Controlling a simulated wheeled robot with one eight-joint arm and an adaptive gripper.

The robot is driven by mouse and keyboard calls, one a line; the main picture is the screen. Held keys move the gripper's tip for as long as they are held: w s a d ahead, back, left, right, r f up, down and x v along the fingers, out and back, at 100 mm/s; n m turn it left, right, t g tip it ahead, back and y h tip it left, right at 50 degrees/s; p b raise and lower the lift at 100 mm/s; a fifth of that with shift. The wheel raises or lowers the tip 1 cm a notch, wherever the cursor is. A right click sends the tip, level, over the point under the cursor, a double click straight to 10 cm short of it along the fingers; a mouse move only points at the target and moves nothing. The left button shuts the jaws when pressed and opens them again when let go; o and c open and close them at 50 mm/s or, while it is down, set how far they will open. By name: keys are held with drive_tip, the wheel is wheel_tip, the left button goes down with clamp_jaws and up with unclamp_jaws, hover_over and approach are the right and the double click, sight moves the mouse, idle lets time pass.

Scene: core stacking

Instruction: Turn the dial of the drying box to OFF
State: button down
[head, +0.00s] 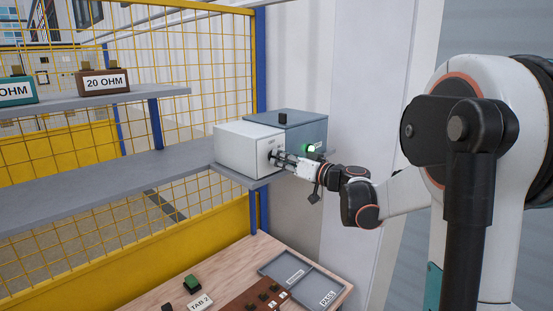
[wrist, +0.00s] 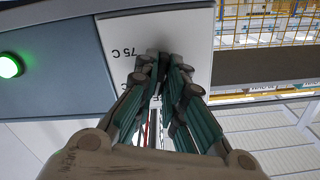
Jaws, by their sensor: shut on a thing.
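The drying box (head: 245,148) is a white box on the grey shelf, against a blue-grey housing (head: 303,124). Its white front panel (wrist: 190,25) fills the upper middle of the wrist view, with "75 C" printed upside down. My gripper (head: 276,157) reaches the front panel from the right, and its fingers (wrist: 160,72) are closed together at the panel. They are shut on the dial, which the fingertips mostly hide. Another printed mark beside the fingers is partly covered. Which setting the dial points to cannot be seen.
A green lamp (wrist: 10,66) glows on the blue-grey housing beside the panel. A yellow mesh fence (head: 200,60) stands behind the shelf (head: 110,187). Below are a wooden bench (head: 235,270) and a grey tray (head: 325,277). Resistor boxes (head: 103,82) stand on the upper shelf.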

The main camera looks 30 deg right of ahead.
idle(0.3)
drive_tip(key=shift+n+b, duration=0.5)
drive_tip(key=shift+n, duration=0.9)
drive_tip(key=c, duration=2.1)
unclamp_jaws()
drive_tip(key=o, duration=0.5)
drive_tip(key=v, duration=1.2)
